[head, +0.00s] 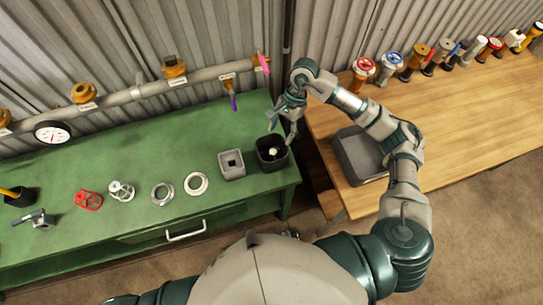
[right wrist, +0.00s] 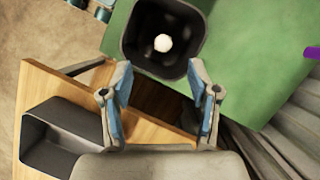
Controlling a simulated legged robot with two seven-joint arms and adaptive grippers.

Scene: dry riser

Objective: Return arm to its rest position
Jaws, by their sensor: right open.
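My right arm reaches up and over the gap between the green bench (head: 130,160) and the wooden table (head: 470,110). My right gripper (head: 284,122) is open and empty above the bench's right end, close to a black square bin (head: 265,163). In the right wrist view the two blue-padded fingers of the gripper (right wrist: 159,72) stand apart with nothing between them. The black bin (right wrist: 128,45) lies just beyond the fingertips, with a small white round thing (right wrist: 162,43) inside it.
A grey square holder (head: 232,165), rings, a chrome handwheel (head: 121,191) and a red handwheel (head: 88,200) lie on the bench. A pipe (head: 205,75) with valves and a gauge (head: 53,132) runs behind. A grey open bin (head: 357,155) sits on the table beneath my forearm; several valves line its back.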

